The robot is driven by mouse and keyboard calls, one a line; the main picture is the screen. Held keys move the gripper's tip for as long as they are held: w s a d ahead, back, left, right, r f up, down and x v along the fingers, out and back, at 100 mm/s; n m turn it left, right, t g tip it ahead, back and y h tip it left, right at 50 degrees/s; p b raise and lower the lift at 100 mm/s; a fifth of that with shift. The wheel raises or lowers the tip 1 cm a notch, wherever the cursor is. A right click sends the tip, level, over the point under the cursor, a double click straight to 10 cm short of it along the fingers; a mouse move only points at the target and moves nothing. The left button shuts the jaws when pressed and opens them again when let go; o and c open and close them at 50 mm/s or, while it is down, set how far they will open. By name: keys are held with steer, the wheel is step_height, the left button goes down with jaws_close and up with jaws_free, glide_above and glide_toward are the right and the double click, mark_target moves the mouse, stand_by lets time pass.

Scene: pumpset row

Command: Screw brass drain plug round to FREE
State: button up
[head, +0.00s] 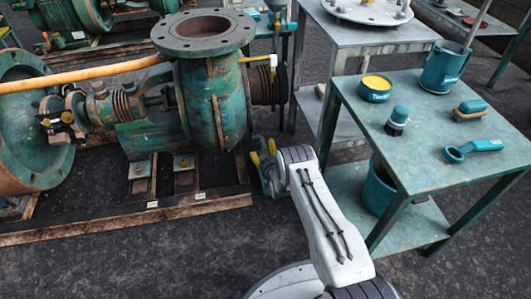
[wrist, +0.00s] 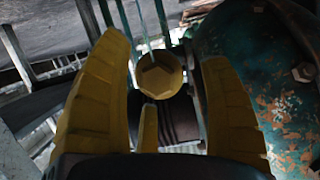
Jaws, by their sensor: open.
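The brass drain plug (wrist: 160,75) shows in the wrist view as a round brass piece with a faceted face. It sits between the two yellow fingers of my gripper (wrist: 163,52), which are spread apart with a gap on both sides of the plug. A short yellow peg (wrist: 148,128) stands just below the plug; I cannot tell what it belongs to. No FREE mark is readable. In the head view my gripper (head: 262,160) is low beside the right side of the green pump (head: 212,100), and the plug cannot be made out there.
The pump's worn green casing (wrist: 270,85) is close on the right in the wrist view. A teal-topped table (head: 440,130) with a mug, a tin, a brush and other tools stands to the right. A rusty base frame (head: 190,203) lies under the pump. Dark floor in front is clear.

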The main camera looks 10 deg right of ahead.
steer(key=shift+p+v, duration=2.15)
steer(key=shift+v, duration=1.45)
steer(key=w+r+g+p, duration=0.25)
steer(key=r+p, duration=0.75)
steer(key=r, duration=1.3)
steer(key=s+r+g+p, duration=0.1)
steer(key=s+r+p, duration=0.3)
steer(key=r, duration=0.8)
steer(key=s+r+g+p, duration=0.25)
steer(key=r+p, duration=0.25)
steer(key=r, duration=0.7)
steer(key=s+r+g+p, duration=0.2)
steer(key=s+r+p, duration=0.8)
steer(key=s+r, duration=0.8)
steer(key=s+r+g+p, duration=0.1)
steer(key=s+r+p, duration=0.3)
steer(key=s, duration=0.6)
steer(key=s+r+g+p, duration=0.2)
steer(key=s+r+p, duration=0.3)
steer(key=s+r, duration=0.3)
steer(key=shift+s+r, duration=0.25)
steer(key=shift+s, duration=0.8)
